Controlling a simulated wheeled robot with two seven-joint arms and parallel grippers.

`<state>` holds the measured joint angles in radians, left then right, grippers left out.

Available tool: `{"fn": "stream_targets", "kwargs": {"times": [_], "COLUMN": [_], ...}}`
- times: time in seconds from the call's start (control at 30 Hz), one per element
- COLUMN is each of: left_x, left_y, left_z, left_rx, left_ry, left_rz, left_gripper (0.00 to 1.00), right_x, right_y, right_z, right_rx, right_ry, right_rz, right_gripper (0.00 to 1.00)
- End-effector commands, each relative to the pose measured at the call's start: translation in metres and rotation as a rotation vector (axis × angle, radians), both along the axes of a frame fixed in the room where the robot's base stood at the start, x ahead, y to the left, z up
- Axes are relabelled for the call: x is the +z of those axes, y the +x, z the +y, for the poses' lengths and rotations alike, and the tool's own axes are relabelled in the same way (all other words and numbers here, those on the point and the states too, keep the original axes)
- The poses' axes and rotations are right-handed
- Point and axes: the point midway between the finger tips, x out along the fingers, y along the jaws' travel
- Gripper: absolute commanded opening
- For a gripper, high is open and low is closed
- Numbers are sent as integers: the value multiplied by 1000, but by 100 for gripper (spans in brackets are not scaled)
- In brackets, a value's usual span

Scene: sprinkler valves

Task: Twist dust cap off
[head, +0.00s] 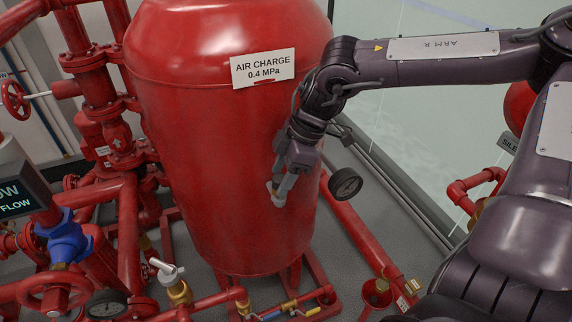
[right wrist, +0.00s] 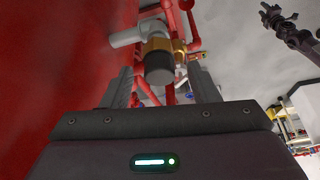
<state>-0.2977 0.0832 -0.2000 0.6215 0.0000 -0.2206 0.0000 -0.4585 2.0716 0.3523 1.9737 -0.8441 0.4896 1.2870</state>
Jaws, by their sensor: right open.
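In the right wrist view a short dark grey cap (right wrist: 159,71) sits on a brass fitting (right wrist: 160,46) with a pale grey arm at its left, close to the red tank (right wrist: 55,65). I take this to be the dust cap. My right gripper (right wrist: 163,84) is open, with one finger on each side of the cap; I cannot tell whether they touch it. In the head view my right gripper (head: 279,190) points down in front of the red tank (head: 215,150), and the cap cannot be made out there.
A brass valve with a pale handle (head: 172,277) is at the lower left. Red pipes (head: 355,232) and a blue fitting (head: 66,242) surround the tank. A glass wall is behind.

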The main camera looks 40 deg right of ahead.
Motion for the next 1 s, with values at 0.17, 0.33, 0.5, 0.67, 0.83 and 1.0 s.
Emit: {"fn": "stream_targets", "kwargs": {"times": [0.17, 0.33, 0.5, 0.67, 0.83, 1.0], "left_x": [1, 0, 0, -1, -1, -5], "left_y": [8, 4, -2, -4, -4, -4], "left_z": [-5, -6, -5, -4, -3, -2], "left_rx": [2, 2, 2, 3, 2, 2], "left_ry": [-7, -8, -6, -5, -4, -3], "left_rz": [-13, -7, 2, 5, 6, 6], "left_gripper": [36, 36, 36, 36, 36, 36], "right_x": [0, 0, 0, 0, 0, -1], "right_y": [0, 0, 0, 0, 0, 2], "right_z": [0, 0, 0, 0, 0, -1], "right_rx": [1, 1, 1, 1, 11, 126], "right_ry": [0, 0, 0, 0, -1, -2], "right_rz": [0, 0, -2, -2, -1, -2], "right_gripper": [55, 35, 13, 14, 1, 1]}}
